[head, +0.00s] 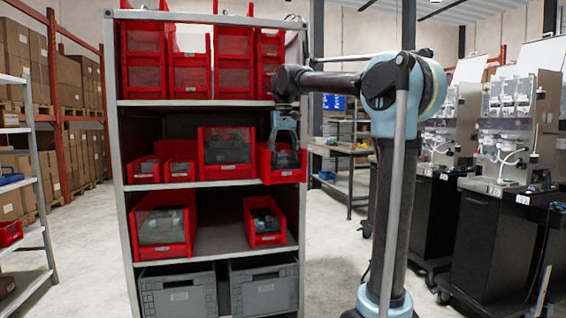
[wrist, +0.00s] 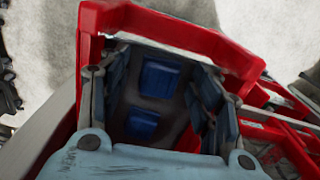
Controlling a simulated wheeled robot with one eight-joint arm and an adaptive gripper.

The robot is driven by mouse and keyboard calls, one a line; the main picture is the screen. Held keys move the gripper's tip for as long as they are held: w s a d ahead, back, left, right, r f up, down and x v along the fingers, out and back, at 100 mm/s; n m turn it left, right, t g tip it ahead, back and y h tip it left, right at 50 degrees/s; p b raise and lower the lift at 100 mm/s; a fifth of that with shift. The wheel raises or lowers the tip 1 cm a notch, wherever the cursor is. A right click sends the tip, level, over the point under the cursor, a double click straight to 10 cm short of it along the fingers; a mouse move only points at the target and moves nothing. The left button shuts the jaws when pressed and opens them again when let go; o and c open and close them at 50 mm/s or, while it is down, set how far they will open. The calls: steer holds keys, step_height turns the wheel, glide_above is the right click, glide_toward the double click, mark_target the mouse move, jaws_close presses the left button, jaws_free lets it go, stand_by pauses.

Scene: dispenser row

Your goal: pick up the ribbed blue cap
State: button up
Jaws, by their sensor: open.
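My gripper (head: 284,147) is open and points down into a red bin (head: 288,176) at the right end of the middle shelf. In the wrist view its fingers (wrist: 155,85) stand apart on either side of the bin's inside. Between them lie two blue pieces, an upper one (wrist: 160,80) and a lower one (wrist: 142,122), on the dark bin floor. Ribs cannot be made out clearly on either, so I cannot tell which is the ribbed cap. Neither is gripped. The gripper body hides the near part of the bin.
The bin's red front wall (wrist: 165,25) rises close around the fingers. Another red bin (head: 226,150) stands beside it to the left. The upper shelf with red bins (head: 190,78) is above. A grey crate (head: 178,293) sits below. Open floor lies right of the rack.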

steer(key=shift+c, duration=0.5)
steer(key=c, duration=0.8)
